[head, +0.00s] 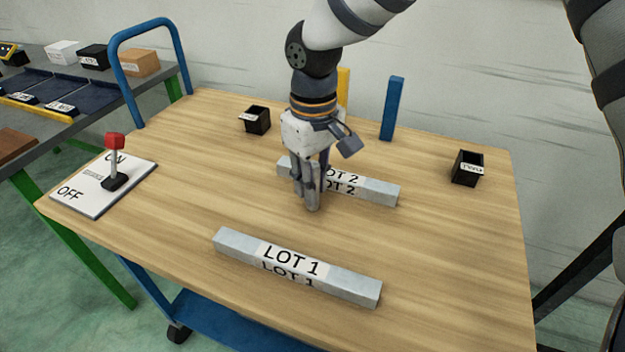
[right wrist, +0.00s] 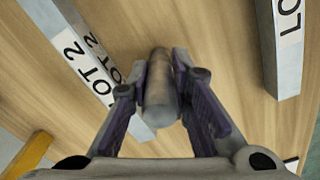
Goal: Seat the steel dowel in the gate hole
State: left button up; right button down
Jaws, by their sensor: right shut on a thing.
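My right gripper (head: 308,192) is over the middle of the wooden table, pointing down, beside the LOT 2 bar. In the right wrist view my right gripper (right wrist: 164,100) is shut on a grey steel dowel (right wrist: 159,88), which lies lengthwise between its two purple-padded fingers. I cannot make out a gate hole in either view. My left gripper is not in view.
The LOT 2 bar (head: 378,192) lies behind the gripper and the LOT 1 bar (head: 340,283) in front. A blue post (head: 391,108) and a yellow post (head: 343,87) stand at the back. Black boxes (head: 257,120) (head: 467,168) and a red-knobbed lever (head: 115,160) flank clear wood.

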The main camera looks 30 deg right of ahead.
jog(key=c, duration=1.5)
grip_release()
jog(key=shift+f, duration=0.15)
jog(key=shift+o, duration=0.2)
